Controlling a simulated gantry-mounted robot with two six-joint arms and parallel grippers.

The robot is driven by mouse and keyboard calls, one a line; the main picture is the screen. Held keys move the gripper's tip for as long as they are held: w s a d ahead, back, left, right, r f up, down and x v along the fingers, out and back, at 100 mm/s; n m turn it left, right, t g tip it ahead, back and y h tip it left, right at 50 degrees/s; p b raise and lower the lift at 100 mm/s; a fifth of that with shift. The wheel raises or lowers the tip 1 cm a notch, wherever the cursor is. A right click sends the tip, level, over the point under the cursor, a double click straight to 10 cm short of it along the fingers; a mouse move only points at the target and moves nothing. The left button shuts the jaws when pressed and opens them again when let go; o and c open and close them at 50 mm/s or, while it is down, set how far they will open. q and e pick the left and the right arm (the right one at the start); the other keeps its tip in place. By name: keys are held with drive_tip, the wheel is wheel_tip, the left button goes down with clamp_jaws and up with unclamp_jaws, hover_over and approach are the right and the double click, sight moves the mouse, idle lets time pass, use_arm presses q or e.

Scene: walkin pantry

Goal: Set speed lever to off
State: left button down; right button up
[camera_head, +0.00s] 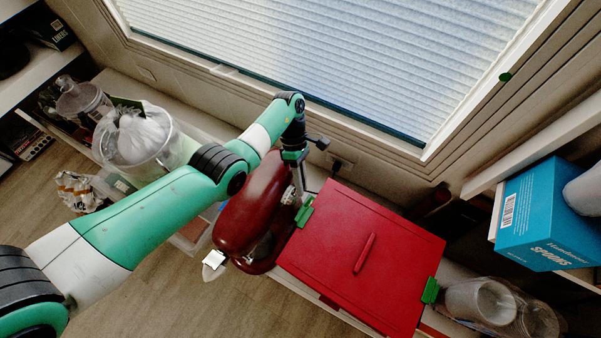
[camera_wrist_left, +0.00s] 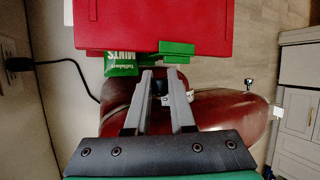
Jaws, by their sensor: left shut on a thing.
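A dark red stand mixer (camera_head: 250,208) stands beside the red box, and its body fills the area beyond my fingers in the left wrist view (camera_wrist_left: 235,112). My left gripper (camera_head: 297,188) reaches down to the side of the mixer nearest the box. In the left wrist view its two grey fingers (camera_wrist_left: 161,84) close around a small dark knob (camera_wrist_left: 160,88), which looks like the speed lever. The fingers hide most of the lever, so I cannot tell its setting. My right gripper is in neither view.
A red lidded box (camera_head: 335,245) with green clips stands close to the right of the mixer. A green mints packet (camera_wrist_left: 122,65) lies by the fingers. A clear container (camera_head: 140,145) stands left; a blue spoons box (camera_head: 540,215) is on the right shelf. A black cord (camera_wrist_left: 70,70) runs to the wall.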

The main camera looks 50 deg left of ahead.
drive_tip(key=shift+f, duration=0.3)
use_arm(q)
drive_tip(key=c, duration=0.8)
unclamp_jaws()
